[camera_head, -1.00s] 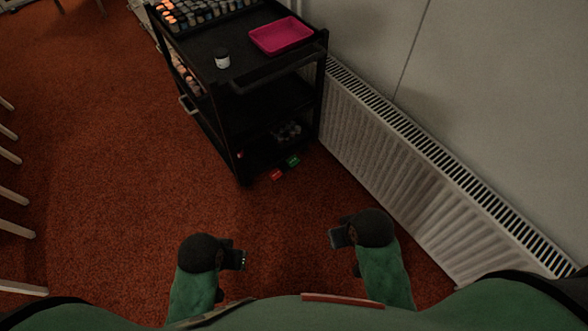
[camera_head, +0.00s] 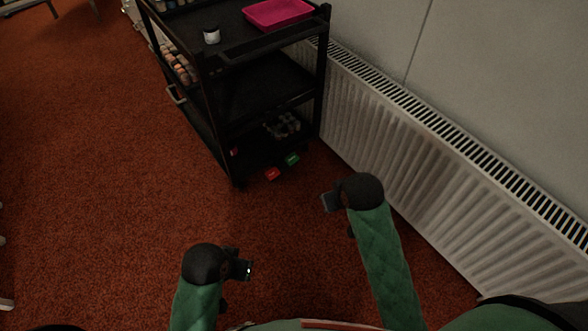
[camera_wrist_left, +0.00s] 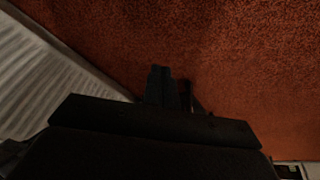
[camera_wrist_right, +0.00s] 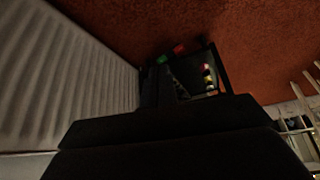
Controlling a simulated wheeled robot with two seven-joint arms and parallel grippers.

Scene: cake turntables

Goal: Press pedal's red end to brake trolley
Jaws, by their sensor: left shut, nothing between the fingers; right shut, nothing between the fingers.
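The black trolley (camera_head: 215,95) stands on the red carpet beside the radiator. Its pedal shows low at the near end, with a red end (camera_head: 272,174) on the left and a green end (camera_head: 292,159) on the right. The red end (camera_wrist_right: 181,49) and green end (camera_wrist_right: 162,59) also show in the right wrist view. My right gripper (camera_head: 329,202) is shut and empty, below and right of the pedal in the head view, apart from it. My left gripper (camera_head: 246,270) is shut and empty, farther from the trolley. In the left wrist view its fingers (camera_wrist_left: 160,84) are together.
A white radiator (camera_head: 400,140) runs along the wall to the right, close to my right arm. The trolley carries a pink tray (camera_head: 278,13), a small jar (camera_head: 211,35) and several bottles on its shelves. Open carpet (camera_head: 90,200) lies to the left.

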